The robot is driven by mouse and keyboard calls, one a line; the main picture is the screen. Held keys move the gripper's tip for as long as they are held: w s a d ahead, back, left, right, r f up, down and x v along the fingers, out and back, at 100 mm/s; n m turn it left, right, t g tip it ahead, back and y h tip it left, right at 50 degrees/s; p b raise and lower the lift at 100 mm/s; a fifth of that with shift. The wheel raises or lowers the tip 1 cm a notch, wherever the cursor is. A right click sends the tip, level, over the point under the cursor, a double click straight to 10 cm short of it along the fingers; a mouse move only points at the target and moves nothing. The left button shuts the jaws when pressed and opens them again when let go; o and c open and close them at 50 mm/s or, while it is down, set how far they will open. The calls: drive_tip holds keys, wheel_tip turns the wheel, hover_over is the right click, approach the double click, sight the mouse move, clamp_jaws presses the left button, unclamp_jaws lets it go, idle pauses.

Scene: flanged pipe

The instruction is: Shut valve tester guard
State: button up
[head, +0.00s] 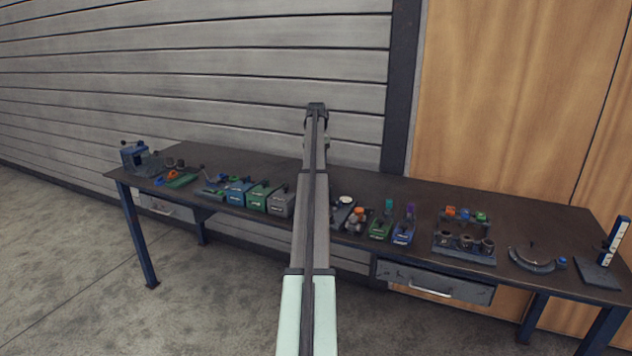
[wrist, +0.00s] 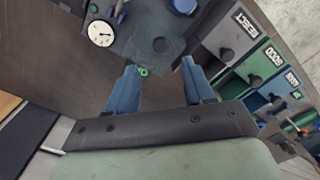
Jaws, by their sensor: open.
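The apparatus with a white dial gauge, which looks like the valve tester, shows its dark grey plate in the wrist view (wrist: 150,25). Its gauge (wrist: 101,33) is at the upper left, and a round dark recess is in the plate's middle. A blue round part (wrist: 185,5) is cut off at the top edge. I cannot make out the guard or its position. In the head view, the gauge (head: 345,200) shows just right of my arm. My gripper (wrist: 159,64) is open and empty, its blue fingers over the plate's near edge. A small green ring (wrist: 143,71) shows by the left fingertip. My arm hides the gripper in the head view.
Labelled bins stand right of the plate in the wrist view: grey REJECT (wrist: 228,35), green GOOD (wrist: 255,62) and a blue one (wrist: 275,95). The bench (head: 400,185) also holds small fixtures, a rack (head: 463,240) and a stand (head: 605,262). Its back strip is clear.

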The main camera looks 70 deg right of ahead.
wheel_tip(320, 180, down, 8)
drive_tip(key=shift+f, duration=0.1)
idle(0.4)
drive_tip(key=shift+c, duration=0.5)
clamp_jaws()
